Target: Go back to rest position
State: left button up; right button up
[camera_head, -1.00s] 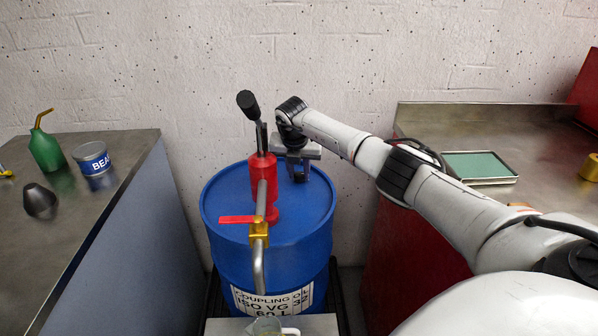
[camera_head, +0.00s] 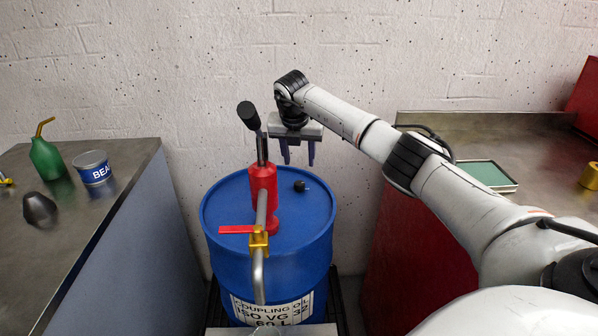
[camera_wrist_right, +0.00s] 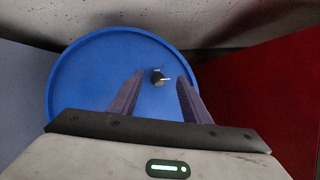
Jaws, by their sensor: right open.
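My right gripper (camera_head: 298,162) hangs above the back of the blue drum (camera_head: 228,205), fingers pointing down, open and empty. In the right wrist view the two dark purple fingers (camera_wrist_right: 160,80) stand apart over the blue lid (camera_wrist_right: 95,85). A red hand pump (camera_head: 262,185) with a black-gripped handle stands upright on the drum, left of my gripper. My left gripper is not in view.
The pump's spout has a brass valve (camera_head: 259,241) with a red lever. The right bench (camera_head: 440,140) holds a green-topped tray (camera_head: 490,175). A wall stands close behind.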

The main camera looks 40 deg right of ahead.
notch_tip(320, 180, up, 2)
jog(key=shift+r, duration=0.1)
dwell(0.5)
